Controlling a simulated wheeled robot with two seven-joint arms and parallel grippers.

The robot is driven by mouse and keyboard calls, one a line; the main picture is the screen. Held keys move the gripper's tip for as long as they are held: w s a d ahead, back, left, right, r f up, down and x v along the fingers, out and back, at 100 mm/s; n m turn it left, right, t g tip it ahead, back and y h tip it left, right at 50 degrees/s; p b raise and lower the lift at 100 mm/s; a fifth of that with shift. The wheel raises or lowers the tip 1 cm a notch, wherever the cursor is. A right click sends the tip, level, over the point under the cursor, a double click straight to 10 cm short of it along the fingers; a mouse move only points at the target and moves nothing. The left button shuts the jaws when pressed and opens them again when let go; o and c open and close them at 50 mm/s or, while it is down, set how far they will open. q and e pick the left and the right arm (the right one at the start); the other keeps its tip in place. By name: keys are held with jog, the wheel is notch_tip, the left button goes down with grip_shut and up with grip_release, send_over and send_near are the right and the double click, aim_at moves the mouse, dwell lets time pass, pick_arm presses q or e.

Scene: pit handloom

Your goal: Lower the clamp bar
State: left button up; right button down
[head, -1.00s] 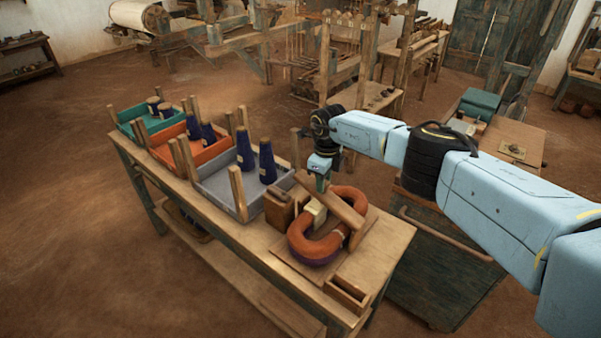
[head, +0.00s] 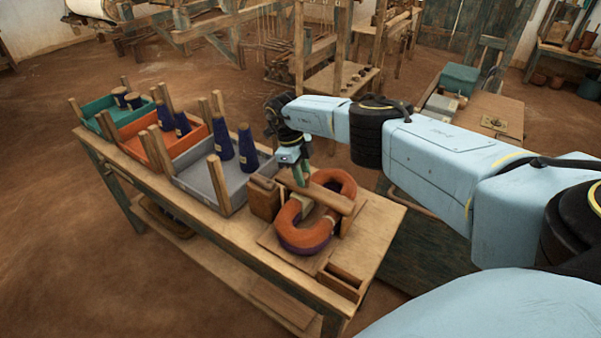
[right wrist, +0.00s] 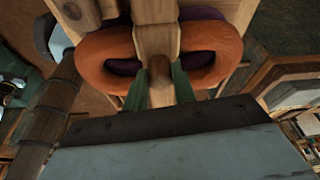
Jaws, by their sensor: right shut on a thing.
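The clamp bar (head: 332,198) is a wooden beam lying across an orange ring-shaped pad (head: 290,222) with a purple underside. My right gripper (head: 301,178) is at the bar's left end in the head view. In the right wrist view its green fingers (right wrist: 160,88) are shut on a wooden, rounded handle piece (right wrist: 160,72) of the bar. The orange pad (right wrist: 215,45) shows on both sides of it there. A pale block (head: 306,204) sits under the bar, partly hidden. Whether the bar touches the pad is hard to tell. My left gripper is out of view.
The pad rests on a board on the wooden table (head: 372,235). A grey tray (head: 205,178), an orange tray (head: 150,150) and a teal tray (head: 97,120) with dark cones stand left of it. A handloom stands behind.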

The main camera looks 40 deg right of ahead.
jog(key=shift+s+f, duration=0.15)
jog(key=shift+f, duration=0.05)
jog(key=c, duration=1.1)
grip_release()
jog(key=shift+r, duration=0.15)
jog(key=b+v, duration=0.1)
jog(key=v, duration=1.2)
jog(key=shift+r, duration=0.1)
